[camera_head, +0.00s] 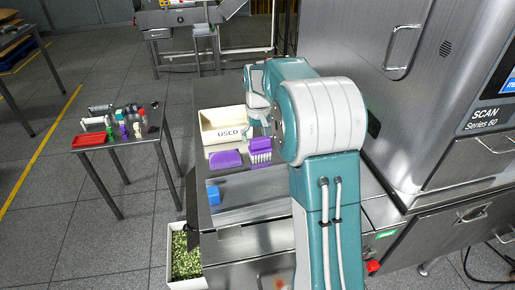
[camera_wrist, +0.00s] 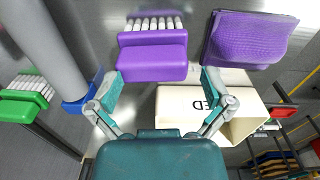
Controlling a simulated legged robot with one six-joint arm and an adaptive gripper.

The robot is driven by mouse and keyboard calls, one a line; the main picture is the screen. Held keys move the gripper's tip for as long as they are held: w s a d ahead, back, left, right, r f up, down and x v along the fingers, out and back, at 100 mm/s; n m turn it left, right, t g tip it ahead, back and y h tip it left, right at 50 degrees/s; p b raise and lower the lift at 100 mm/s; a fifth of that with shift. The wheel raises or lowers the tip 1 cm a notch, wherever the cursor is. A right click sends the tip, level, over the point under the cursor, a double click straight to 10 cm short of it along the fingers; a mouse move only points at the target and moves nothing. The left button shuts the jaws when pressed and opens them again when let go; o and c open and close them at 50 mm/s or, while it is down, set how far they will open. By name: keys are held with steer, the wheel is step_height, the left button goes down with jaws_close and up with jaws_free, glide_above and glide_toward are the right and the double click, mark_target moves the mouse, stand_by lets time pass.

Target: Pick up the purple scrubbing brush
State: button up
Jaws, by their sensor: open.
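The purple scrubbing brush (camera_head: 260,146), a purple block with rows of white bristles, is on the steel worktop in front of the USED bin. In the wrist view the brush (camera_wrist: 152,62) lies at and just beyond the fingertips, roughly centred between them, bristles toward the top of the picture. My gripper (camera_wrist: 158,80) is open, with a finger on each side and nothing visibly clamped. I cannot tell whether the fingers touch the brush. In the head view my gripper (camera_head: 259,122) is partly hidden by my arm.
A flat purple pad (camera_head: 226,159) lies close beside the brush. The cream USED bin (camera_head: 225,121) stands behind. A blue object (camera_head: 213,195) lies nearer the front. The wrist view also shows a green brush (camera_wrist: 22,105) at left. The grey scanner (camera_head: 420,130) stands at right.

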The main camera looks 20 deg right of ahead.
mark_target(260, 138)
steer(key=shift+s+d+f, duration=0.15)
steer(key=shift+f, duration=0.6)
steer(key=shift+s+d+f, duration=0.1)
steer(key=shift+d+f, duration=0.1)
steer(key=shift+d, duration=0.15)
steer(key=shift+a, duration=0.2)
steer(key=c, duration=0.7)
steer(key=shift+r, duration=0.3)
steer(key=r, duration=0.2)
steer(key=shift+w+r, duration=0.25)
steer(key=shift+r, duration=0.1)
jaws_close()
step_height(260, 138, up, 6)
steer(key=shift+r, duration=0.15)
steer(key=shift+d+r, duration=0.1)
steer(key=shift+r, duration=0.3)
steer(key=shift+o, duration=2.1)
jaws_free()
